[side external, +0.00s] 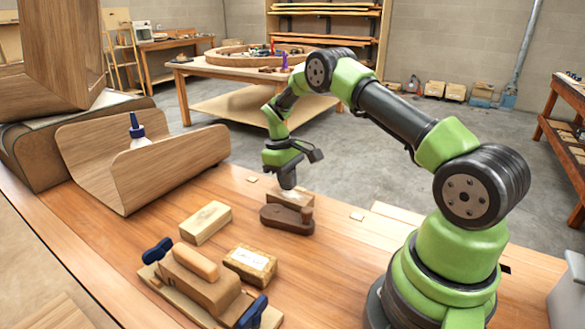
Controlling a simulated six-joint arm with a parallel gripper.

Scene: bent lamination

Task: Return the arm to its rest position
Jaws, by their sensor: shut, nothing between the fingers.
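My green and black arm reaches left from its base at the right. My gripper (288,184) points down over the middle of the workbench (340,265). It is shut with nothing between its fingers. Just below the fingertips is a light wooden block (282,196), beside or on a dark brown rounded block (287,219). I cannot tell whether the fingertips touch the light block.
A bent wooden lamination (165,168) stands at left, with a blue-capped white bottle (138,135) in it. A pale block (206,222), a labelled block (250,263) and a blue-handled clamped form (205,280) lie in front. Free bench lies right of the dark block.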

